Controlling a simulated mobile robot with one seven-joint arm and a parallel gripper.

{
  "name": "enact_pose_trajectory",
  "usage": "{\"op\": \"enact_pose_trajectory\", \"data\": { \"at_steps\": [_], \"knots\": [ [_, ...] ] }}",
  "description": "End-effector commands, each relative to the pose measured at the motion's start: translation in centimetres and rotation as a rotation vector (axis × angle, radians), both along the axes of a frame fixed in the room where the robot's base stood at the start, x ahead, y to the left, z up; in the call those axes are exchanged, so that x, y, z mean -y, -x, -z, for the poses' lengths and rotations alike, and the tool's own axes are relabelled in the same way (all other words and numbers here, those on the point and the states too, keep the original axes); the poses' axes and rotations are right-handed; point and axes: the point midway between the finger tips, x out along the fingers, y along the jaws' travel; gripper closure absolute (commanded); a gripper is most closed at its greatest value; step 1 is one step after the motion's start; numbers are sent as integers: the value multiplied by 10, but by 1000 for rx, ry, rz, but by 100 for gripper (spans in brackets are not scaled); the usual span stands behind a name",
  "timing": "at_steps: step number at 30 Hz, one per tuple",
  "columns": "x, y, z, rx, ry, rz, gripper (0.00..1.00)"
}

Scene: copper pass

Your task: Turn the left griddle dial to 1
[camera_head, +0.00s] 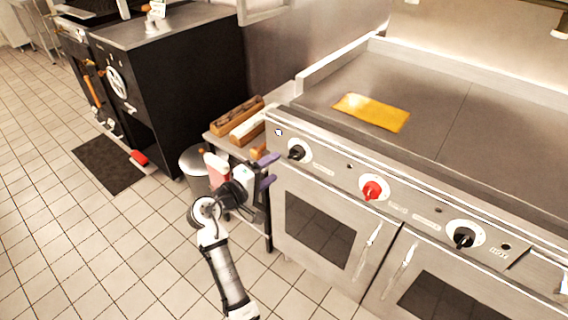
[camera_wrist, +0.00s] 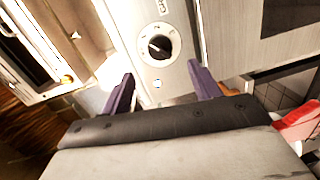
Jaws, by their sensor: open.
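The left griddle dial (camera_head: 297,153) is a black knob on a white round plate, at the left end of the griddle's (camera_head: 430,90) steel front panel. In the wrist view the dial (camera_wrist: 159,46) lies ahead of my fingers, and its pale pointer line is slanted. The numbers around it are too small to read. My gripper (camera_head: 268,171) is open and empty, left of the dial in the head view. In the wrist view its purple fingers (camera_wrist: 161,73) are spread to either side, below the dial and apart from it.
A red dial (camera_head: 372,189) and another black dial (camera_head: 464,238) sit further right on the panel. A yellow cloth (camera_head: 372,112) lies on the griddle. Oven doors (camera_head: 318,232) are below. Wooden boxes (camera_head: 237,115) and a bin (camera_head: 193,160) stand left. The tiled floor is open at left.

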Motion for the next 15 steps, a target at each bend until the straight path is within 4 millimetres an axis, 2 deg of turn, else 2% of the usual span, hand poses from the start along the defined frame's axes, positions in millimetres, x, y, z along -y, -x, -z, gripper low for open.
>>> {"op": "enact_pose_trajectory", "data": {
  "at_steps": [1,6,15],
  "knots": [
    [-9,9,1,1,1,-4,38],
    [-26,29,-2,0,1,-2,38],
    [-34,41,-5,-1,1,1,38]
  ]
}}
